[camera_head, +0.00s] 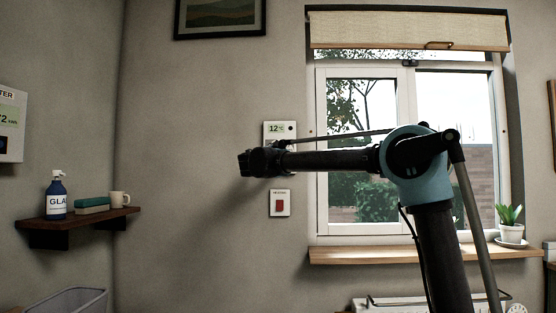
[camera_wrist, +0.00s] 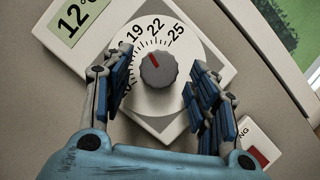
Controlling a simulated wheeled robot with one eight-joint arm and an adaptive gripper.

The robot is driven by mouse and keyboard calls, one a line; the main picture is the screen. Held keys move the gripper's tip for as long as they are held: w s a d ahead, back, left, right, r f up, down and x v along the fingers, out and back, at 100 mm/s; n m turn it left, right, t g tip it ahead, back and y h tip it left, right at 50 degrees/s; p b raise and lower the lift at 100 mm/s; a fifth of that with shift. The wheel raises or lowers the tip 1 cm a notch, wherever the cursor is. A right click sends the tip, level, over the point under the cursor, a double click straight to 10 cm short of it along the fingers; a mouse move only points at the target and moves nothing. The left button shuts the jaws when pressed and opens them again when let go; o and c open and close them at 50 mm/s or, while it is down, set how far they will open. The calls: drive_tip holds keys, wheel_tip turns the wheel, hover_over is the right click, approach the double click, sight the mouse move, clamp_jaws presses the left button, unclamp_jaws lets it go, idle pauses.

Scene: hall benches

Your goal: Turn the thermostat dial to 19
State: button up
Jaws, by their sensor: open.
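The thermostat (camera_head: 279,128) is a white unit on the wall left of the window. In the head view my gripper (camera_head: 258,162) covers the thermostat's lower part.
A white plate with a red switch (camera_head: 279,204) is on the wall just below, also at lower right in the wrist view (camera_wrist: 258,156). The window (camera_head: 362,78) and its sill (camera_head: 420,254) are to the right. A shelf (camera_head: 75,226) with a spray bottle (camera_head: 57,200) and mug is at left.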

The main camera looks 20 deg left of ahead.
drive_tip(key=v, duration=1.1)
drive_tip(key=shift+s+f, duration=0.2)
drive_tip(key=shift+s, duration=0.05)
drive_tip(key=w+d+f+m+g+h, duration=0.15)
drive_tip(key=d+f, duration=0.35)
drive_tip(key=d, duration=0.5)
drive_tip(key=w+d+f+m+g+h, duration=0.1)
drive_tip(key=d+f+m+g, duration=0.25)
drive_tip(key=d, duration=0.65)
drive_tip(key=w+d+f+m+g+h, duration=0.2)
drive_tip(key=d+f, duration=0.4)
drive_tip(key=d, duration=0.3)
drive_tip(key=s+d+f+m+g, duration=0.35)
drive_tip(key=d+f, duration=0.45)
drive_tip(key=d, duration=0.4)
drive_tip(key=s+d+f+m+g+y, duration=0.1)
drive_tip(key=s+d+f+m+g, duration=0.2)
drive_tip(key=s+d+f, duration=0.5)
drive_tip(key=s+d+f+m+g+y, duration=0.1)
drive_tip(key=s+d+f+m+g, duration=0.15)
drive_tip(key=s+d+f, duration=0.55)
drive_tip(key=s+a+f+m+g+y, duration=0.1)
drive_tip(key=s+a+f+m+y, duration=0.2)
drive_tip(key=s+f, duration=1.1)
wheel_tip(320, 180, down, 4)
drive_tip(key=m+y, duration=0.1)
drive_tip(key=m, duration=0.2)
drive_tip(key=shift+s+g+y, duration=0.3)
drive_tip(key=shift+g+y, duration=0.05)
drive_tip(key=shift+g, duration=0.05)
